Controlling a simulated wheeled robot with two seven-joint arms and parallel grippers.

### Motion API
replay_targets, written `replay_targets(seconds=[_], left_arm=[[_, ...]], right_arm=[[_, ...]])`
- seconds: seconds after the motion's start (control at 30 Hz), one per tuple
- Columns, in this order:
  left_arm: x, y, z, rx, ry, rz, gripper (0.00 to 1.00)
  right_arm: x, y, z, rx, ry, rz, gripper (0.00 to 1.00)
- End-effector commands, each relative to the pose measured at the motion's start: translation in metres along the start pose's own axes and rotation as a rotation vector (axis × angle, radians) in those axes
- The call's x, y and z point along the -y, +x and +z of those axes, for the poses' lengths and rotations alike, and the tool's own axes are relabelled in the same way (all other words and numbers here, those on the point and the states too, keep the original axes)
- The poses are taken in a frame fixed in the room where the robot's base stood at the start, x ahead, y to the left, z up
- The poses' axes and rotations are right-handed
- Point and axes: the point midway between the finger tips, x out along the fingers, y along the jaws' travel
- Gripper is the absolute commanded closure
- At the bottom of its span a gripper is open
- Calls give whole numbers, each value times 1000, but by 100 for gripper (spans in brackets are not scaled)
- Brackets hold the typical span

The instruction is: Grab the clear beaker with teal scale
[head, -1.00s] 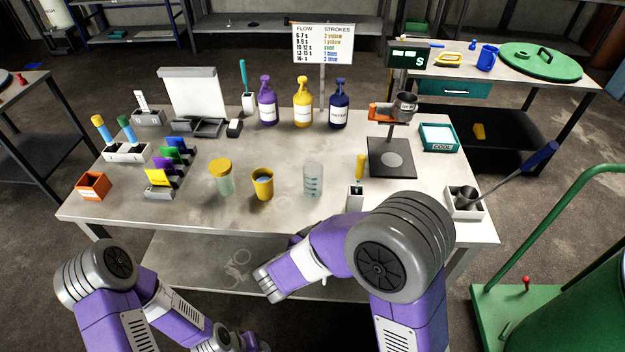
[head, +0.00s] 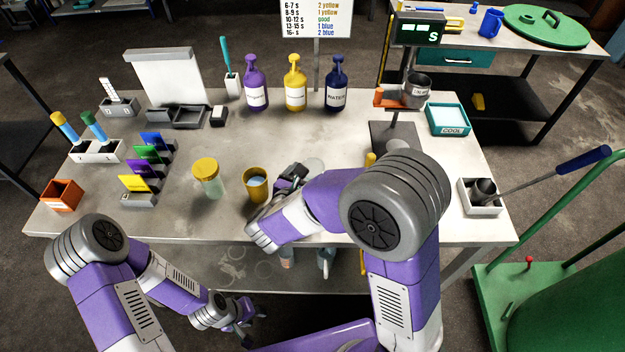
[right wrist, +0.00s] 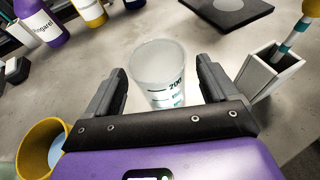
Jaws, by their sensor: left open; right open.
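The clear beaker with teal scale (right wrist: 160,75) stands upright on the table. In the right wrist view it lies between the two open fingers of my right gripper (right wrist: 160,92), with a gap on each side. In the head view only the beaker's pale rim (head: 314,165) shows; my right arm hides the rest. My right gripper (head: 290,178) is low over the table there, beside the yellow cup (head: 254,190). My left gripper (head: 247,318) is open and empty, below the table's front edge.
The yellow cup stands close to my right gripper, with a yellow-lidded jar (head: 208,182) left of it. A white holder with a tool (right wrist: 268,72) stands right of the beaker. Three bottles (head: 295,88) stand behind, with bare tabletop in between.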

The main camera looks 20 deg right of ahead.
Motion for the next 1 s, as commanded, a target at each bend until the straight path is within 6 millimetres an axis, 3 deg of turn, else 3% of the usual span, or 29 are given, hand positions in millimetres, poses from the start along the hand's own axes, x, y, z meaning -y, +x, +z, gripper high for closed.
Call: replay_targets(seconds=[0.2,0.47,0.83,1.0], left_arm=[[5,12,-1,-1,0,0,57],[4,12,-1,-1,0,0,57],[4,12,-1,-1,0,0,57],[4,12,-1,-1,0,0,57]], right_arm=[[1,35,-4,0,2,-5,13],[0,39,-2,-1,0,-2,13],[0,39,-2,-1,0,-2,68],[0,38,-2,0,1,-2,72]])
